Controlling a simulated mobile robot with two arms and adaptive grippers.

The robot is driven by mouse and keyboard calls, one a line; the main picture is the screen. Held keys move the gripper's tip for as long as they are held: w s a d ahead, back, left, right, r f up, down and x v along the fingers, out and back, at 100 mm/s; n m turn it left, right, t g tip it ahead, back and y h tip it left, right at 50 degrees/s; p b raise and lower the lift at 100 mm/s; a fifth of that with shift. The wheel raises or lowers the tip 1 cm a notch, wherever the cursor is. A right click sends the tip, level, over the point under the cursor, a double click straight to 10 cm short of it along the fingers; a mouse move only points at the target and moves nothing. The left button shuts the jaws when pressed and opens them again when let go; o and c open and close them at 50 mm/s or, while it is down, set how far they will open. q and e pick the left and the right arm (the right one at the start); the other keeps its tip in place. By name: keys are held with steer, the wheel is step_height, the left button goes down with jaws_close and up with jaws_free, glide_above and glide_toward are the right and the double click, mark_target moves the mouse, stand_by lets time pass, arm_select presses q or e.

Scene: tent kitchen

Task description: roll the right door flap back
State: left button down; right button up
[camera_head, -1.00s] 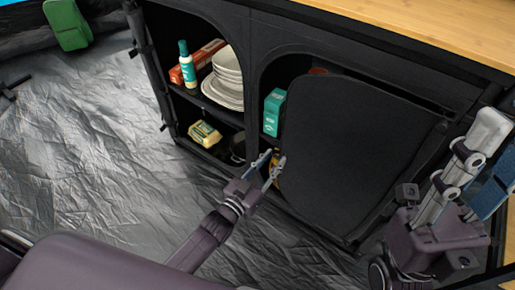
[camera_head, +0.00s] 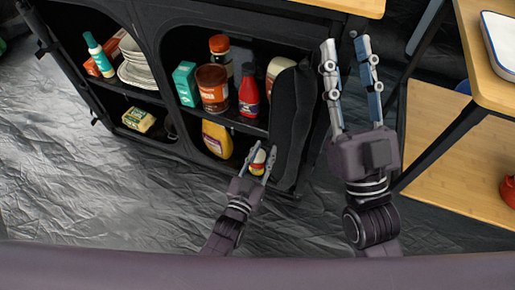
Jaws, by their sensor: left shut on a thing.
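The right door flap (camera_head: 295,125) of the black fabric cupboard is a dark panel folded to the right side of its opening, hanging nearly edge-on. My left gripper (camera_head: 264,148) is at the flap's lower left edge, shut on the flap; the exact grip point is hard to see. My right gripper (camera_head: 346,42) is open and empty, fingers pointing up, to the right of the flap beside the cupboard's right end. The right compartment's opening is largely uncovered.
The right compartment holds a teal box (camera_head: 186,84), a brown jar (camera_head: 212,88), a red bottle (camera_head: 249,92) and a yellow bottle (camera_head: 217,138). Plates (camera_head: 138,72) stand in the left compartment. A wooden table (camera_head: 450,150) is at right. The grey floor (camera_head: 90,190) in front is clear.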

arm_select(q)
steer(key=shift+d, duration=0.15)
steer(key=c, duration=1.6)
jaws_free()
steer(key=shift+s, duration=0.1)
steer(key=v, duration=1.2)
